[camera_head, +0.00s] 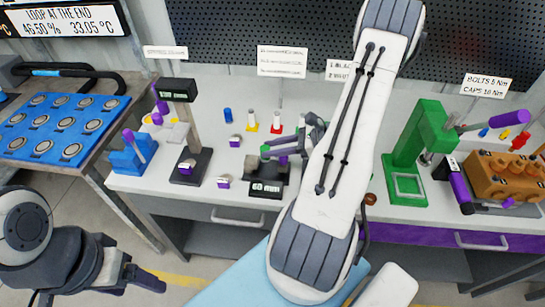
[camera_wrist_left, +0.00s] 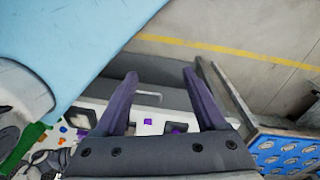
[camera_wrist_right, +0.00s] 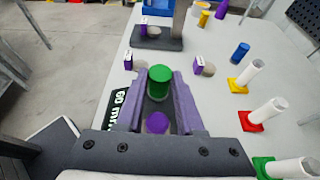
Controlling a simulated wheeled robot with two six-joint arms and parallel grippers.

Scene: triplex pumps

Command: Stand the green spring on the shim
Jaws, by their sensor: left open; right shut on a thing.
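My right gripper (camera_wrist_right: 158,105) is shut on the green spring (camera_wrist_right: 160,80), a green-capped cylinder with a darker body. A purple round piece (camera_wrist_right: 157,122) shows between the same fingers. In the head view the green spring (camera_head: 266,149) is by the fingertips, above the 60 mm block. Small grey discs with purple-and-white tags, which look like shims, lie on the bench (camera_wrist_right: 208,69) and (camera_wrist_right: 140,65). Another (camera_head: 187,165) is on the dark gauge stand's base; I cannot tell which is the task's shim. My left gripper (camera_wrist_left: 158,90) is open and empty, away from the bench.
The 60 mm block (camera_head: 265,190) is at the bench's front. White tubes on yellow (camera_wrist_right: 240,85), red (camera_wrist_right: 248,125) and green (camera_wrist_right: 264,168) bases stand nearby, with a blue cylinder (camera_wrist_right: 240,52). A green press (camera_head: 425,140) stands right. My right arm hides the middle.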

